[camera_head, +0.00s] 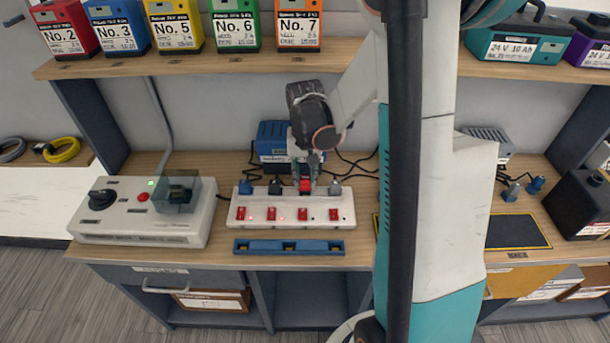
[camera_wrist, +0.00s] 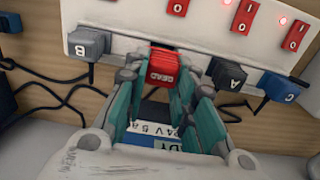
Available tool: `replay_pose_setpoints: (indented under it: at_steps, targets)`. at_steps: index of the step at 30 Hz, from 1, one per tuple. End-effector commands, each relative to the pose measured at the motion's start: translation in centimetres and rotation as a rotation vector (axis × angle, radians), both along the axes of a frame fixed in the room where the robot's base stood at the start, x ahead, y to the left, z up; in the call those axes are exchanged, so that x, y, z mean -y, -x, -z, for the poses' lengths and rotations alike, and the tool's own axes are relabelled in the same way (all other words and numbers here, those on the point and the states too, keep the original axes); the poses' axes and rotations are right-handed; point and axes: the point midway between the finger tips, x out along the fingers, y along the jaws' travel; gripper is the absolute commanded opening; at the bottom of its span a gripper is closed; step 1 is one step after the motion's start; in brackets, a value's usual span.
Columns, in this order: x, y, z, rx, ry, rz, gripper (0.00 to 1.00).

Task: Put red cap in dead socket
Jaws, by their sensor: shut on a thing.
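The white socket strip (camera_head: 291,219) lies on the bench with a row of red switches. My gripper (camera_head: 305,180) points down at its back edge and is shut on the red cap (camera_head: 305,187). In the wrist view the red cap (camera_wrist: 164,62), lettered DEAD, sits between the teal fingers of my gripper (camera_wrist: 168,82). It is in line with the plugs, at the socket position between plug B (camera_wrist: 86,43) and plug A (camera_wrist: 228,76). Plug C (camera_wrist: 280,88) is beyond A. The cap's underside is hidden, so I cannot tell how deep it sits.
A blue charger (camera_head: 272,142) with black leads stands behind the strip. A blue slotted tray (camera_head: 289,248) lies in front of it. A grey control box (camera_head: 140,222) stands to the left. A shelf (camera_head: 185,62) of numbered batteries is above. My arm covers the bench to the right.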

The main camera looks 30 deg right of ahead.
Motion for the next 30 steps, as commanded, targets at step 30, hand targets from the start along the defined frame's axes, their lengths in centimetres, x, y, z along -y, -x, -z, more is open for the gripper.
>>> replay_pose_setpoints:
  at_steps: [30]
  targets:
    - [0.0,0.0,1.6,0.000,0.000,0.000,0.01]
